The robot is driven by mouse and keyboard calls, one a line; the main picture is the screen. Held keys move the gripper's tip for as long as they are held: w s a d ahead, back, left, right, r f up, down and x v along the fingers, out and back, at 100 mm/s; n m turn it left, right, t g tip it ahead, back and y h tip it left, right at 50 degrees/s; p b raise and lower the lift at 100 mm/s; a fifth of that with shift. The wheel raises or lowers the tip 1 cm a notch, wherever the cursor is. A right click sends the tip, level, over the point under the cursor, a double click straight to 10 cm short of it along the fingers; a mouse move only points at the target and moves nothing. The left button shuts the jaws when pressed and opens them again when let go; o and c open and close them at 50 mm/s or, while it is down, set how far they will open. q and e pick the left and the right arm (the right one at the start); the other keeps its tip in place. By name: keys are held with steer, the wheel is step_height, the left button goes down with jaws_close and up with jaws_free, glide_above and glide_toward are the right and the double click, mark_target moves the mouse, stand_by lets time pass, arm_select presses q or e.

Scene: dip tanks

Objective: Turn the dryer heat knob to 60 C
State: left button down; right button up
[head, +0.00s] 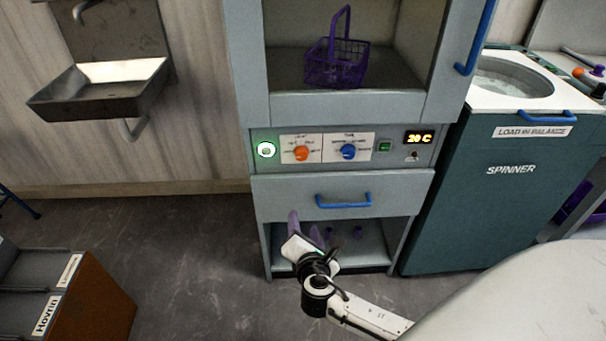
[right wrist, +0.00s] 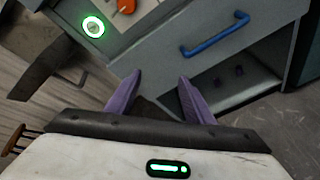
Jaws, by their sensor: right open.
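The dryer is the grey cabinet (head: 345,107) in the middle of the head view. Its panel carries an orange knob (head: 301,153) on the left and a blue knob (head: 348,152) on the right, each on a white label too small to read. The display (head: 419,137) reads 20 C. The orange knob (right wrist: 125,6) also shows at the top edge of the right wrist view. My right gripper (head: 304,218) is open and empty, below and in front of the panel, by the drawer. Its two purple fingers (right wrist: 160,82) are spread apart, touching nothing visible. My left gripper is not in view.
A drawer with a blue handle (head: 343,201) lies under the panel. A green-lit round button (head: 266,150) is left of the knobs. A purple basket (head: 336,66) stands inside the cabinet. The spinner (head: 510,185) stands right, a sink (head: 98,88) left.

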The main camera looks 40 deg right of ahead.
mark_target(301, 159)
steer(key=w+d+r+n+t+h+b, duration=0.1)
steer(key=w+d+r, duration=0.1)
steer(key=w+d, duration=0.1)
steer(key=w+d+r+n+h+b, duration=0.1)
steer(key=w+d+r+n, duration=0.1)
steer(key=w, duration=0.4)
steer(key=w+d+r+n+t+h+b, duration=0.1)
steer(key=w+d+r, duration=0.2)
steer(key=w, duration=0.2)
steer(key=shift+w+d+r+n+t, duration=0.1)
steer(key=shift+d+r+n+t, duration=0.2)
steer(key=shift+d+n, duration=0.1)
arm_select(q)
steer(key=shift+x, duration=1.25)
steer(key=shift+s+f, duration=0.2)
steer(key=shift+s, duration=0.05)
arm_select(e)
steer(key=shift+c, duration=0.9)
steer(key=c, duration=0.9)
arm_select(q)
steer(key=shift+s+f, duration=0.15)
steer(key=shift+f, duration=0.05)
arm_select(e)
steer(key=shift+o, duration=0.2)
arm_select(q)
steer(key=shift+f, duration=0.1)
arm_select(e)
steer(key=shift+f, duration=0.1)
